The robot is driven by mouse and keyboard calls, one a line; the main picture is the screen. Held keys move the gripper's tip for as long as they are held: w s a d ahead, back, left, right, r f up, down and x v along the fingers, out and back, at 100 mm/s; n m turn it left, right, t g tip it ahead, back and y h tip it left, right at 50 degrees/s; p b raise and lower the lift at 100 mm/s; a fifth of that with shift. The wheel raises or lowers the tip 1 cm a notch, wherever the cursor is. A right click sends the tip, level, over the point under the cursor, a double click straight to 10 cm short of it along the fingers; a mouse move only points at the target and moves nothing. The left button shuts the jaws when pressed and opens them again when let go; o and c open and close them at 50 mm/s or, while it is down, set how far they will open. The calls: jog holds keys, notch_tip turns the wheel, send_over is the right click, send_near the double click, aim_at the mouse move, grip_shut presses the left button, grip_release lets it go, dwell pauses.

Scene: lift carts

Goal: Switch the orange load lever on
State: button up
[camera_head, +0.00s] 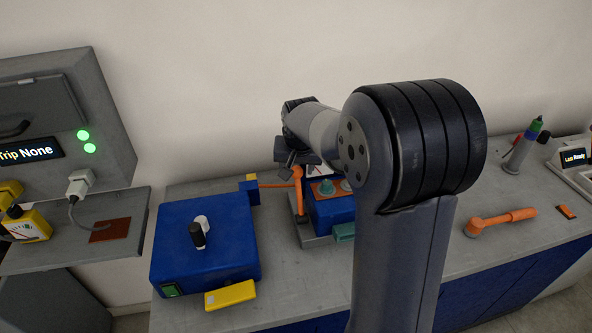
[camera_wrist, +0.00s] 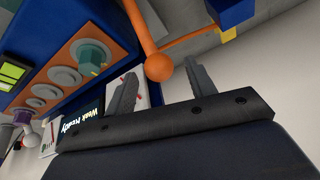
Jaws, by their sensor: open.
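The orange lever (camera_head: 299,192) stands beside a blue unit with an orange panel, left of my arm. In the wrist view, the lever's round knob (camera_wrist: 158,67) shows beyond the gap between my fingertips, with one orange rod running up from it and a thinner one running right to a blue block (camera_wrist: 236,12). My gripper (camera_wrist: 162,82) is open, with nothing seen between its fingers. In the head view my gripper (camera_head: 296,160) is dark and close to the lever's top. I cannot tell whether it touches the knob.
The blue unit's orange panel (camera_wrist: 62,72) has several round knobs, and a display below reads "Weak Ready". A blue box (camera_head: 207,240) with a black-tipped switch stands left. An orange-handled tool (camera_head: 500,220) lies on the bench to the right. A grey panel (camera_head: 60,120) reads "Trip None".

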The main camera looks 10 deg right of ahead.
aim_at(299, 193)
jog(key=shift+x, duration=1.65)
jog(key=shift+c, duration=0.5)
jog(key=shift+s, duration=0.1)
grip_shut()
